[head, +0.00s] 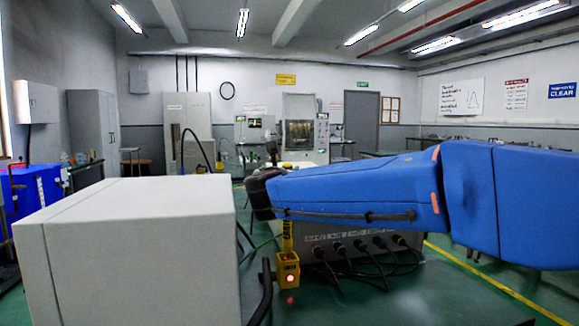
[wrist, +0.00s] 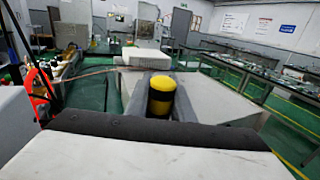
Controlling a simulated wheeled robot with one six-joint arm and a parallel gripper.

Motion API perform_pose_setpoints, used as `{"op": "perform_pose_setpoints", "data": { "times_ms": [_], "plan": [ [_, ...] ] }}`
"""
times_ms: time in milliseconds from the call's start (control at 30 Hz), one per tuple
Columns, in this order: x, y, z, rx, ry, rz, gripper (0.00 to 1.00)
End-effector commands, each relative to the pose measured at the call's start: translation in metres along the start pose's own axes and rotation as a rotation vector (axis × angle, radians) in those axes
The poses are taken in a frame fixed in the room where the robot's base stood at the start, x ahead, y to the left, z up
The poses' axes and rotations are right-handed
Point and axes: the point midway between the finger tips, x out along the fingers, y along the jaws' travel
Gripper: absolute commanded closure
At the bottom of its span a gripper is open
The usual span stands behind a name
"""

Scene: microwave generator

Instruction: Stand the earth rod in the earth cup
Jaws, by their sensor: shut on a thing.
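In the wrist view, a short cylinder with yellow and black bands, the earth rod (wrist: 161,97), stands out from between grey parts of my gripper (wrist: 160,117), which is shut on it. Only one end of the rod shows there. In the head view, my blue arm reaches in from the right, and its dark end, my gripper (head: 262,188), is at the picture's middle. The yellow earth cup (head: 288,272), with a red light on its front, is below and slightly right. A yellow upright piece with dark lettering shows directly above the cup; my arm hides its upper part.
A large pale cabinet (head: 125,255) stands close at the left. A grey unit (head: 345,243) with several black cables is right of the cup, partly behind my arm. A black curved handle or hose (head: 264,292) is just left of the cup. Green floor is open at the lower right.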

Motion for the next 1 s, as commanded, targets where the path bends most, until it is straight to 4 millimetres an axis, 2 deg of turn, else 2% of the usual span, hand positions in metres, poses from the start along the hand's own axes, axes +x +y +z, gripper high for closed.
{"op": "perform_pose_setpoints", "data": {
  "times_ms": [500, 1000],
  "plan": [
    [0.0, 0.0, -0.029, -0.001, 0.0, 0.0, 1.0],
    [0.0, 0.0, -0.034, 0.0, 0.0, 0.001, 1.0]
  ]
}}
